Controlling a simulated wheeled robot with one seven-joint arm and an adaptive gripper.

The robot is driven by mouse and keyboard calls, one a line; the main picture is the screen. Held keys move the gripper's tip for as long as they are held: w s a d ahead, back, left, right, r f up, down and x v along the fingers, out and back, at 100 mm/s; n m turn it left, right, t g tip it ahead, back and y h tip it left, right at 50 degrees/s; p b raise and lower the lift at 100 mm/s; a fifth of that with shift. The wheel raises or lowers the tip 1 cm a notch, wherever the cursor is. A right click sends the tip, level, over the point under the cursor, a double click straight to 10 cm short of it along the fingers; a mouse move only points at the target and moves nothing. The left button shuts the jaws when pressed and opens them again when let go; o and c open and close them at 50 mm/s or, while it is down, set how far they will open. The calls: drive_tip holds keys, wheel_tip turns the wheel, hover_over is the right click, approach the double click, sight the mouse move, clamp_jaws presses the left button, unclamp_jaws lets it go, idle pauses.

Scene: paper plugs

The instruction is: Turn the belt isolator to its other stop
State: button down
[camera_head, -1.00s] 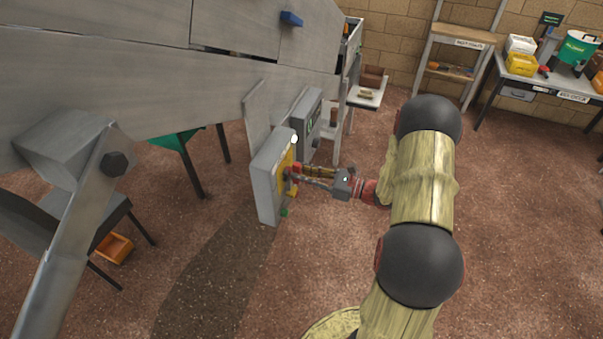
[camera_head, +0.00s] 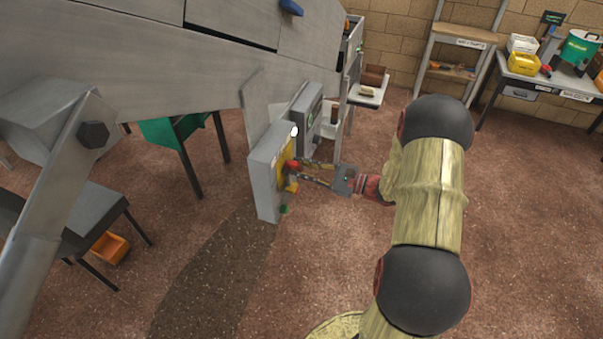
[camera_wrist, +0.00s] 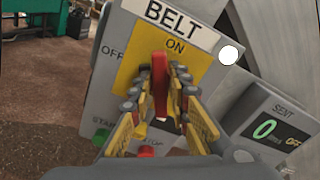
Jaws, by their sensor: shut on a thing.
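The belt isolator is a red handle (camera_wrist: 160,84) on a yellow plate (camera_wrist: 136,42), on the front of a grey box (camera_head: 263,190) labelled BELT. In the wrist view the plate reads ON at the top and OFF at the left. The handle stands nearly upright in that view, its upper end just below ON. My gripper (camera_head: 300,171) is at the box front, and its fingers (camera_wrist: 160,80) are shut on the handle, one on each side. The fingers hide the lower part of the plate.
Below the plate are a green start button (camera_wrist: 101,136) and a red stop button (camera_wrist: 146,152), partly hidden by my gripper. A white lamp (camera_wrist: 229,55) is at the upper right. A counter box (camera_wrist: 272,130) stands beside it. Open floor (camera_head: 220,275) lies in front.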

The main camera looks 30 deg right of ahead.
drive_tip(key=n+b, duration=0.3)
drive_tip(key=shift+s+a+f+n+b, duration=0.1)
drive_tip(key=shift+f+n+b, duration=0.25)
drive_tip(key=shift+n+b, duration=0.05)
drive_tip(key=n+b, duration=0.3)
drive_tip(key=b, duration=0.1)
drive_tip(key=shift+a+f+n, duration=0.1)
drive_tip(key=shift+f+n, duration=0.05)
drive_tip(key=shift+n, duration=0.15)
drive_tip(key=shift+s+n+b, duration=0.1)
drive_tip(key=shift+n+b, duration=2.4)
drive_tip(key=shift+b, duration=1.1)
drive_tip(key=c, duration=1.8)
unclamp_jaws()
